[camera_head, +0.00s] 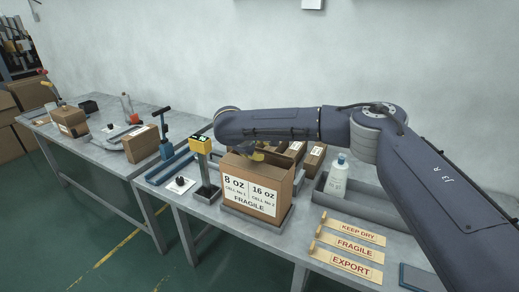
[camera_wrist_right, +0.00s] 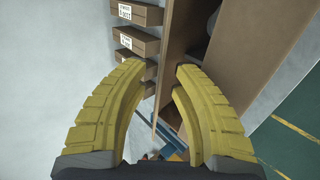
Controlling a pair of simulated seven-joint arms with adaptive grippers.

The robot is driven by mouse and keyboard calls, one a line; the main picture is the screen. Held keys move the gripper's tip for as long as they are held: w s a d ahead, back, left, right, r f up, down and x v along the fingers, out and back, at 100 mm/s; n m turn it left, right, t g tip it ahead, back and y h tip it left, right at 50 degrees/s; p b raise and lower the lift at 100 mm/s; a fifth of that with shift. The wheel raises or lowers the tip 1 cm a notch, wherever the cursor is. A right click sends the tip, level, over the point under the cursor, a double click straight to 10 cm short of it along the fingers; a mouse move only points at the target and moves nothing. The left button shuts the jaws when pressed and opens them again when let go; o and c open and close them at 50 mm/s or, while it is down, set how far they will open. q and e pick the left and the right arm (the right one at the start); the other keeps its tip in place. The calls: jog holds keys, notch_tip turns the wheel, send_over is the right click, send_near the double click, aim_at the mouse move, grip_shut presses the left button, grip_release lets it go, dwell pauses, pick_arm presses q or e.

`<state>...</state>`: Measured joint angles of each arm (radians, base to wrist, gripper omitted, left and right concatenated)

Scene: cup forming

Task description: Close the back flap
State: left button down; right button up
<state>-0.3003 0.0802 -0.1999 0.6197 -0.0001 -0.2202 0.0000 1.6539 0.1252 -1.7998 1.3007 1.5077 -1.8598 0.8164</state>
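A brown cardboard box (camera_head: 276,187) with a white "8 OZ / 16 OZ FRAGILE" label stands upright on a grey tray on the near table. The back flap cannot be made out in the head view. My left gripper is out of view.
A yellow-topped post (camera_head: 201,147) stands left of the box. Small labelled cartons (camera_head: 314,158) are behind it. A white bottle (camera_head: 337,178) stands in a grey bin to the right.

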jog(key=shift+c, duration=0.3)
grip_shut()
jog(key=shift+s+a+f+t+h, duration=0.15)
jog(key=shift+s+f+t+h, duration=0.15)
jog(key=shift+t, duration=0.1)
jog(key=shift+s+a+f+t+h, duration=0.1)
jog(key=shift+f+t+h, duration=0.25)
jog(key=shift+t, duration=0.45)
jog(key=shift+c, duration=2.1)
grip_release()
jog(key=shift+r, duration=0.1)
jog(key=o, duration=0.4)
jog(key=shift+o, duration=0.4)
